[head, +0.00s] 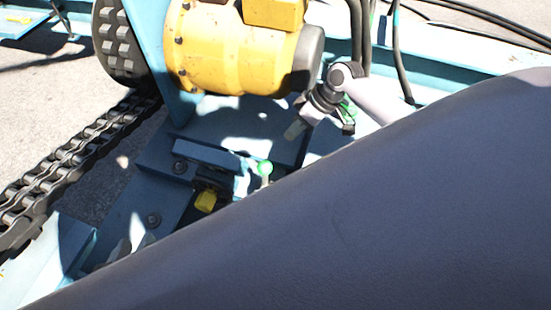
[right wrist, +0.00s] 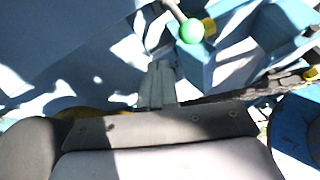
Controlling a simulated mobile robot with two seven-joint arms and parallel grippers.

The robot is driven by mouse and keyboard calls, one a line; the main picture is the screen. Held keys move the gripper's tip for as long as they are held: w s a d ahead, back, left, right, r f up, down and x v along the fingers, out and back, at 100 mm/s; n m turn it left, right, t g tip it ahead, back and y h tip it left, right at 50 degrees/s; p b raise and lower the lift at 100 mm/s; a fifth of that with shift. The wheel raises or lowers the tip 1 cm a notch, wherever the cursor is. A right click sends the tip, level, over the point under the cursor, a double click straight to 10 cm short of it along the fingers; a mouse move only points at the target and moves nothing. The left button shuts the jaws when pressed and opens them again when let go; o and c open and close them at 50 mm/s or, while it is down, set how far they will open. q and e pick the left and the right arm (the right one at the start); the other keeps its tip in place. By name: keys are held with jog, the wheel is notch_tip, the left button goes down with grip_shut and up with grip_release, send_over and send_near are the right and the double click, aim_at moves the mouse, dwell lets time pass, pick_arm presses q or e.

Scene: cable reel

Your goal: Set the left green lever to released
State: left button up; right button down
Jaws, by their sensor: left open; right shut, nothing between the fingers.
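A lever with a green ball knob (head: 265,168) stands up from the blue frame, left of centre in the head view. A green knob (right wrist: 192,30) on a grey rod also shows at the top of the right wrist view. My right gripper (head: 295,130) comes in from the right, above and to the right of the knob, apart from it. Its fingers (right wrist: 158,84) are shut and empty. Two grey finger-like shapes at lower left look like my left gripper (head: 130,246), open; the rest is hidden by a large dark limb of mine. Some green shows behind my right wrist, partly hidden.
A yellow motor housing (head: 228,50) stands above the lever. A heavy chain (head: 62,165) runs along the left beside a black tyre (head: 120,42). A yellow block (head: 206,201) sits left of the knob. Black cables (head: 400,60) hang at upper right.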

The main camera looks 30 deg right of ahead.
pick_arm(q)
jog(key=d+f+b, duration=0.1)
jog(key=b, duration=0.1)
jog(key=d+f+h+b, duration=0.1)
jog(key=f+b, duration=0.1)
jog(key=b, duration=0.1)
jog(key=shift+w, duration=0.1)
pick_arm(e)
jog(key=shift+n+g+y, duration=0.7)
jog(key=shift+g, duration=0.1)
jog(key=d+r, duration=0.1)
jog(key=w+d+r, duration=0.1)
jog(key=d+r, duration=0.1)
jog(key=d, duration=0.1)
jog(key=shift+w+r, duration=0.1)
jog(key=shift+w, duration=0.3)
pick_arm(q)
jog(key=shift+f, duration=0.1)
jog(key=a+m+t+b, duration=0.1)
jog(key=b, duration=0.4)
jog(key=shift+a+f+t, duration=0.15)
jog(key=shift+f+t, duration=0.05)
jog(key=shift+t, duration=0.2)
pick_arm(e)
jog(key=s+a+f, duration=0.1)
jog(key=a+f, duration=0.8)
pick_arm(q)
jog(key=shift+r, duration=0.15)
pick_arm(e)
jog(key=shift+s, duration=0.1)
